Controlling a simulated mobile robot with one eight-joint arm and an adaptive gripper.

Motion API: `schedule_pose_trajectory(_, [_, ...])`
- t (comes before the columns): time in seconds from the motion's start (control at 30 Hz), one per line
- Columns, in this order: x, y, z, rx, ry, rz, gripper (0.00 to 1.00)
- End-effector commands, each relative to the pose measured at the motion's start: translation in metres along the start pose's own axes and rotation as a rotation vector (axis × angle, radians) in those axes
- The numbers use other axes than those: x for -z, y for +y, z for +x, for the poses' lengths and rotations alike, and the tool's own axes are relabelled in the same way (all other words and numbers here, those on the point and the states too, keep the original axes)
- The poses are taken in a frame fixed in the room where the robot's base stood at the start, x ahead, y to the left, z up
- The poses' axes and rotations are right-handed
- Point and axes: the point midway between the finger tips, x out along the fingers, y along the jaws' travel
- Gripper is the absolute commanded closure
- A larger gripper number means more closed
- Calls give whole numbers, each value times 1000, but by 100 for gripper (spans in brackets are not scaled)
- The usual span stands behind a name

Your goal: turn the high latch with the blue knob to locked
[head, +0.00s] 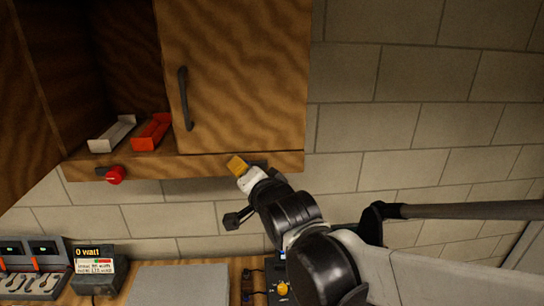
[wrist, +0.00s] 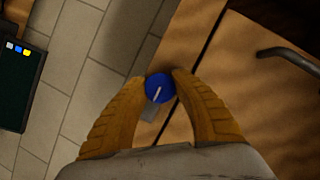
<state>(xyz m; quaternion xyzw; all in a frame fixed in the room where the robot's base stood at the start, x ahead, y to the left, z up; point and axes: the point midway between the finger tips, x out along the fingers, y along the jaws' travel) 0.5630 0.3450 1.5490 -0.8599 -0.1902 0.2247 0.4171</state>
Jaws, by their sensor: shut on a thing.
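In the wrist view, the blue knob (wrist: 160,88) shows a pale line on its face, and a grey latch piece (wrist: 150,108) lies beside and below it. My gripper (wrist: 160,87) has its two orange fingers closed on the knob, one on each side. In the head view, my gripper (head: 237,164) is at the lower edge of the wooden cabinet (head: 245,80), below the closed right door. A dark bar of the latch (head: 258,163) shows just right of the fingers; the blue knob is hidden there.
A red knob (head: 115,175) is on the cabinet's lower left edge. The left side stands open, with a white tray (head: 111,134) and a red tray (head: 152,131) inside. A dark handle (head: 185,98) sticks out from the closed door. A small display (head: 95,267) stands on the bench below.

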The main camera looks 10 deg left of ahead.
Motion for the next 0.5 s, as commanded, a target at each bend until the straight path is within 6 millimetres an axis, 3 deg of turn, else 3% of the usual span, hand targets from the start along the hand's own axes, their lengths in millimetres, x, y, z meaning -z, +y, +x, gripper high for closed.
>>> schedule_pose_trajectory(0.5, [0,-1,0,-115,0,-284,99])
